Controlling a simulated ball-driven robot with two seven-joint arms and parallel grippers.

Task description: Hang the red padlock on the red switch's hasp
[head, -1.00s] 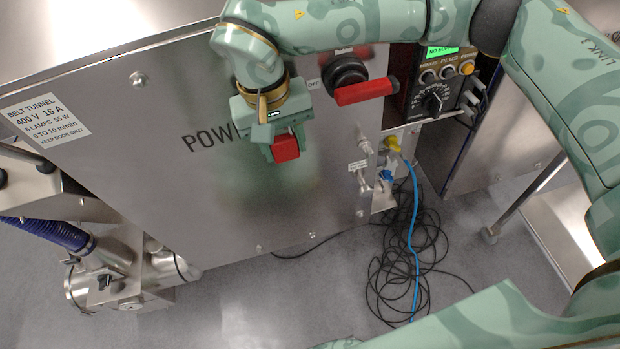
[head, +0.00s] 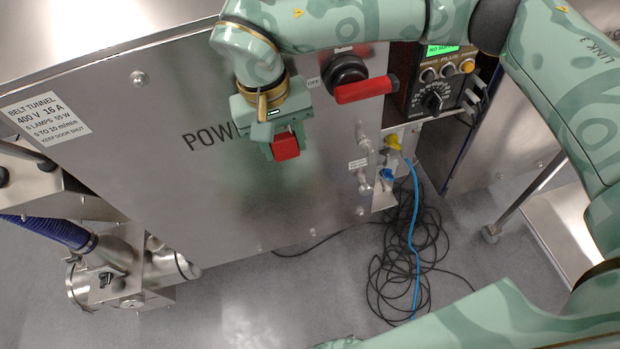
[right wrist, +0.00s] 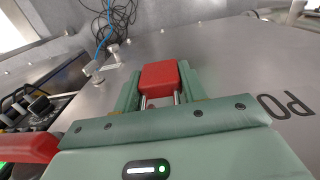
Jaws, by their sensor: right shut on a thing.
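The red padlock (head: 286,147) is between the fingertips of my right gripper (head: 272,143), which is shut on it in front of the steel panel. In the right wrist view the padlock's red body (right wrist: 160,77) sticks out past the fingers, and two silver shackle legs show on its gripper side. The red switch (head: 365,90) has a black round base and a red handle, to the right of the gripper and a little higher in the head view. Its handle also shows in the right wrist view (right wrist: 28,147). I cannot make out the hasp. My left gripper is out of view.
A black control box (head: 435,95) with a dial and knobs sits right of the switch. Below it are yellow and blue connectors, a blue cable (head: 412,235) and tangled black cable on the floor.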

